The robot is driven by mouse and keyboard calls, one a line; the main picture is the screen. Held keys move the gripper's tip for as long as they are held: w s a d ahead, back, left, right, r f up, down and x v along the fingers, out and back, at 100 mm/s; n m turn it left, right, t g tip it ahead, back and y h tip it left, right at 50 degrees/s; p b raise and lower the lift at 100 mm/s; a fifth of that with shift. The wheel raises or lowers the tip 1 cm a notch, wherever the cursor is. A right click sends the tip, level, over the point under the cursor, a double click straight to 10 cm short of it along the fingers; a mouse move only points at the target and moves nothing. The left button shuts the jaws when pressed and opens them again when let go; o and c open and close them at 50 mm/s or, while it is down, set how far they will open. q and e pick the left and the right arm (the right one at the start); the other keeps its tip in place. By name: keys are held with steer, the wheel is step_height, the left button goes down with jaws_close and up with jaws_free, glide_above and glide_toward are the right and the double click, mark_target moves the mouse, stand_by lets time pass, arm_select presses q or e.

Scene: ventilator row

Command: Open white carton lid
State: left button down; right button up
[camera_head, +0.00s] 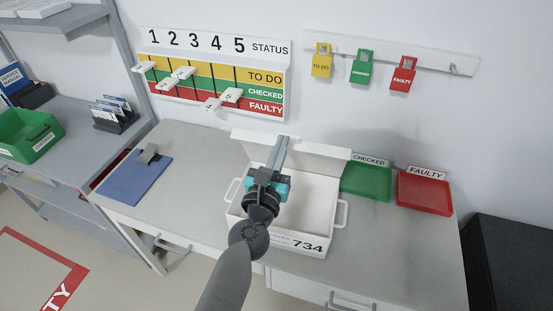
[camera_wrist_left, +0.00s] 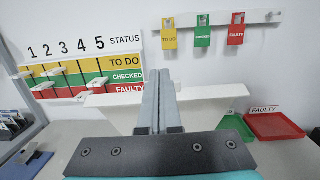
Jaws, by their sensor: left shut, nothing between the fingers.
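The white carton (camera_head: 318,209), marked 734, sits on the grey table with a handle at each side. Its lid (camera_head: 325,163) stands raised at the back edge, leaving the inside of the carton in view. The lid also shows as a white strip in the left wrist view (camera_wrist_left: 215,95). My left gripper (camera_head: 281,143) is shut and empty, above the carton, with its fingertips in front of the raised lid in the picture. I cannot tell whether they touch it. The shut fingers show in the left wrist view (camera_wrist_left: 158,85). My right gripper is not in view.
A green tray (camera_head: 367,196) and a red tray (camera_head: 425,208) stand right of the carton. A blue clipboard (camera_head: 128,180) lies at left. The status board (camera_head: 215,73) and hanging tags (camera_head: 363,67) are on the wall. Table space left of the carton is clear.

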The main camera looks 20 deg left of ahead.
arm_select(q)
steer(key=s+f+m+t+b, duration=0.2)
steer(key=s+f+m+b, duration=0.3)
steer(key=m+b, duration=0.9)
steer(key=s+f+m+t+b, duration=0.2)
steer(key=s+f+m+b, duration=0.35)
steer(key=m, duration=1.65)
steer(key=f+p+x, duration=0.1)
steer(key=x, duration=1.4)
steer(key=shift+w+d, duration=0.2)
steer(key=shift+w, duration=0.05)
steer(key=shift+r, duration=0.1)
